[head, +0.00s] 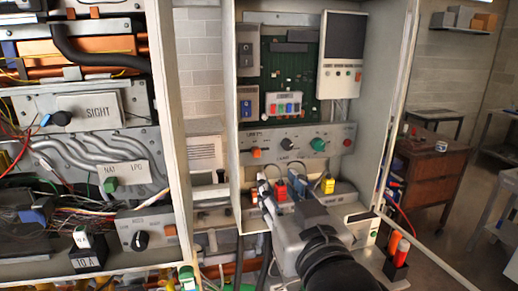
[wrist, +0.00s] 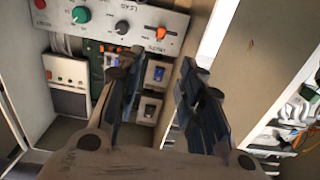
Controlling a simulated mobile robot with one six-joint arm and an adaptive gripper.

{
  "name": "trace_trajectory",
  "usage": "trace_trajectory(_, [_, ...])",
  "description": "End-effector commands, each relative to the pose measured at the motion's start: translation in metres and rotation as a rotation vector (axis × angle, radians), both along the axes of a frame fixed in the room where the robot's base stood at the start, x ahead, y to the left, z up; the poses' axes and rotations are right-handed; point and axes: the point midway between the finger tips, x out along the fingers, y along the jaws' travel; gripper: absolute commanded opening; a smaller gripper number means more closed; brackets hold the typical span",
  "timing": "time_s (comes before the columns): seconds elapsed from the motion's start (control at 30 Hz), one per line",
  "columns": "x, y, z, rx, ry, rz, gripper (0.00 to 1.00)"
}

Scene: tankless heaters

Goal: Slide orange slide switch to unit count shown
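The orange slide switch (head: 256,152) is at the left end of a grey control panel (head: 330,143) inside the open cabinet, under small lettering. In the wrist view, which shows the panel upside down, the orange switch (wrist: 161,32) is near the panel's right end, beside lettering I cannot read surely. My gripper (wrist: 158,75) is open and empty, its two dark fingers apart. In the head view my gripper (head: 280,196) is below the panel, apart from the switch. I cannot make out a unit count.
The panel also has a black knob (head: 287,143), a green knob (head: 318,144) and a red button (head: 347,142). Red (head: 280,190) and yellow (head: 328,184) parts are beneath it. A white controller (head: 342,55) hangs above. The cabinet's right side wall (head: 387,80) bounds the space.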

Motion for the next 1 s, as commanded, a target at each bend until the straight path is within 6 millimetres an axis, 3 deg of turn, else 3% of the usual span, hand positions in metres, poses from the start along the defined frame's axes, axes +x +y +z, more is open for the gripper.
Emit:
trace_trajectory(0.3, [0.042,0.012,0.002,-0.002,0.009,0.001,0.35])
trace_trajectory(0.67, [0.069,0.019,0.003,-0.001,0.009,0.000,0.35])
trace_trajectory(1.0, [0.131,0.038,-0.001,0.000,0.002,0.001,0.35])
